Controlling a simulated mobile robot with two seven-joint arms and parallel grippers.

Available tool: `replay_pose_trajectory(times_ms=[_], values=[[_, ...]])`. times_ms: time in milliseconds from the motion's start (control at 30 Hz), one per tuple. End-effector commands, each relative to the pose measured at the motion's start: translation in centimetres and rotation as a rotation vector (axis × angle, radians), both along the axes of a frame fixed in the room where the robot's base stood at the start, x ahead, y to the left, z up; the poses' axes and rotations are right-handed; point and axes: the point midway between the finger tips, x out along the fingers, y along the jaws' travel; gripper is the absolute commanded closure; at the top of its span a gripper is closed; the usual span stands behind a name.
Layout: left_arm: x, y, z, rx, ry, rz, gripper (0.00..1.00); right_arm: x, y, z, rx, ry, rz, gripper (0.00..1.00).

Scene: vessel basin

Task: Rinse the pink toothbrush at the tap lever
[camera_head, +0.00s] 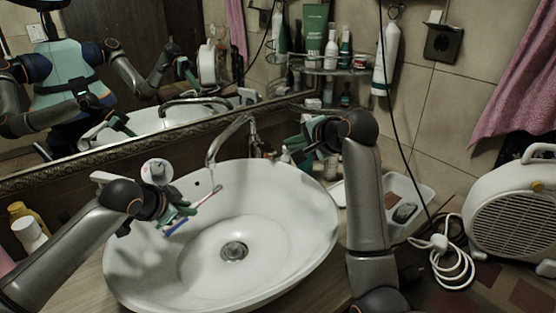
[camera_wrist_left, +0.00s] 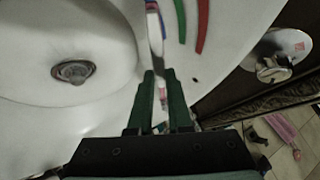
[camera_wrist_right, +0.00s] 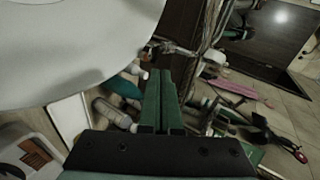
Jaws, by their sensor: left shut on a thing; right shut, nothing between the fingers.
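The pink toothbrush (camera_head: 207,197) is held over the left part of the white basin (camera_head: 290,235), its far end just below the tap spout (camera_head: 213,152). My left gripper (camera_head: 180,209) is shut on it; a bit of pink shows between the fingers (camera_wrist_left: 161,92) in the left wrist view. A blue strip (camera_head: 176,228) shows beside the gripper; I cannot tell whether it is held too. The tap (camera_head: 238,124) stands at the back rim. A thin pale line under the spout may be water. My right gripper (camera_wrist_right: 170,82) is shut and empty near the tap; its lever is not clear.
A mirror with an ornate frame (camera_head: 130,133) runs behind the basin. Bottles stand on a corner shelf (camera_head: 328,71). A white tray (camera_head: 418,188) and a white heater (camera_head: 512,205) lie to the right. Bottles (camera_head: 30,228) stand at the left. The drain (camera_head: 234,251) is clear.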

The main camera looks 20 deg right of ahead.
Motion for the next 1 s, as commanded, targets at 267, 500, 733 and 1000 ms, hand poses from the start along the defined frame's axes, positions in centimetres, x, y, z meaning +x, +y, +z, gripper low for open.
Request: replay_pose_trajectory(times_ms=[267,500,733,1000], values=[[0.0,0.0,0.0,0.000,0.000,0.000,1.00,-0.4,-0.1,-1.4,0.485,0.142,-0.295,1.00],[0.0,0.0,0.0,0.000,0.000,0.000,1.00,-0.7,-0.4,-2.5,0.908,0.266,-0.548,1.00],[0.0,0.0,0.0,0.000,0.000,0.000,1.00,-1.0,-0.7,-3.5,1.240,0.364,-0.748,1.00],[0.0,0.0,0.0,0.000,0.000,0.000,1.00,-1.0,-0.7,-4.0,1.404,0.412,-0.845,1.00]])
